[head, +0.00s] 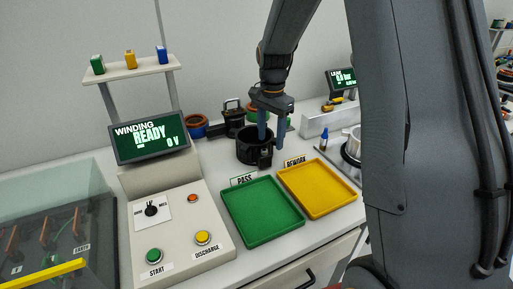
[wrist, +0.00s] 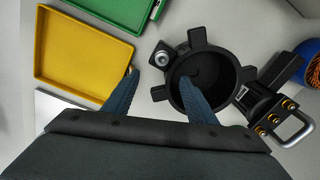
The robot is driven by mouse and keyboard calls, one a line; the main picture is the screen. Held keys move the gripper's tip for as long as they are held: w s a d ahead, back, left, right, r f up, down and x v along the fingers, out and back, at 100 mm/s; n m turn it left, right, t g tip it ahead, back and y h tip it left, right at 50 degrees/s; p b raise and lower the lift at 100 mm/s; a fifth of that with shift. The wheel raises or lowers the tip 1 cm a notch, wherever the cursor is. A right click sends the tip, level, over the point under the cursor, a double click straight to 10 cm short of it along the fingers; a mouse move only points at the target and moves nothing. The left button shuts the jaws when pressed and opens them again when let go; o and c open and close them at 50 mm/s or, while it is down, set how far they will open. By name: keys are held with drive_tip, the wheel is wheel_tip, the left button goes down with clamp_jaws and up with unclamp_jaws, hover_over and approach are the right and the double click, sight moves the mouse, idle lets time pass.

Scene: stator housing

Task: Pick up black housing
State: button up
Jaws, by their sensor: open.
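The black housing (head: 248,150) stands upright on the white bench behind the trays, an open cup with lugs. In the wrist view the black housing (wrist: 197,39) shows from above, with its bore open and a silver fitting on one lug. My gripper (head: 271,138) is over it with its blue fingers pointing down. In the wrist view my gripper (wrist: 158,75) is open. The right fingertip appears over or inside the bore and the left one outside, with the near wall between them. Whether either finger touches the wall cannot be told.
The green tray (head: 262,211) and yellow tray (head: 318,188) lie in front, empty. A black block with brass terminals and a handle (wrist: 265,97) is close beside the housing. A blue and orange ring (head: 195,126) is at the back left. The control console (head: 180,235) is left.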

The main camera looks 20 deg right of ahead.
sight(270, 144)
drive_tip(key=shift+a+f+p, duration=0.1)
drive_tip(key=shift+f+p, duration=0.4)
drive_tip(key=shift+f, duration=1.35)
clamp_jaws()
drive_tip(key=shift+r, duration=0.1)
